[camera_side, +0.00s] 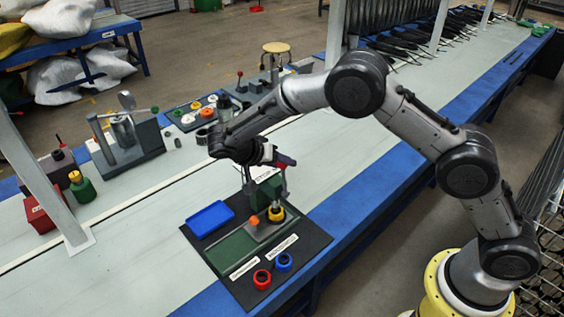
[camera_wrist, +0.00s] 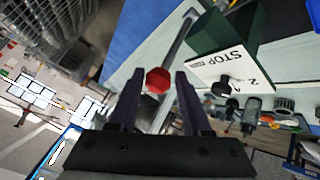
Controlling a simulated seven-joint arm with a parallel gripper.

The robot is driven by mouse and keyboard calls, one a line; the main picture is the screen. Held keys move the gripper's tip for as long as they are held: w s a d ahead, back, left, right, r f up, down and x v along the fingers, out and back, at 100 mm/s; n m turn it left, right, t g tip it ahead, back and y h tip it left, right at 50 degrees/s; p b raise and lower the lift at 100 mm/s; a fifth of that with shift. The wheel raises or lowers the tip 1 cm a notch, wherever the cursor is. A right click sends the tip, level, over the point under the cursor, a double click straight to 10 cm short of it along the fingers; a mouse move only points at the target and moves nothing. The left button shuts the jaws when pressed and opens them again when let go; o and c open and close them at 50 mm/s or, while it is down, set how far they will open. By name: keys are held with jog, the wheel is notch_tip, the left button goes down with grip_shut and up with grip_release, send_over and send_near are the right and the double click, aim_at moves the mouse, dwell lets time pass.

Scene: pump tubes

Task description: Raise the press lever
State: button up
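The press with a green body (camera_side: 268,190) stands at the back of a black board (camera_side: 312,232); its green side also shows in the wrist view (camera_wrist: 245,22). In the wrist view its grey lever (camera_wrist: 181,38) ends in a red knob (camera_wrist: 158,80). My gripper (camera_wrist: 158,78) is open, with a dark finger on each side of the knob in that view. Gaps show between the knob and both fingers. In the side view my gripper (camera_side: 285,162) is just above the press, and the knob is hard to tell from the fingers.
On the board are a blue tray (camera_side: 211,219), an orange knob (camera_side: 254,221), a yellow part (camera_side: 277,213), a red ring (camera_side: 262,279) and a blue ring (camera_side: 284,262). Another grey fixture (camera_side: 128,145) stands farther left.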

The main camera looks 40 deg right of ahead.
jog(key=shift+o, duration=1)
jog(key=shift+d, duration=0.1)
jog(key=v, duration=1.3)
jog(key=shift+a+r, duration=0.2)
jog(key=shift+a, duration=0.2)
jog(key=shift+d, duration=0.1)
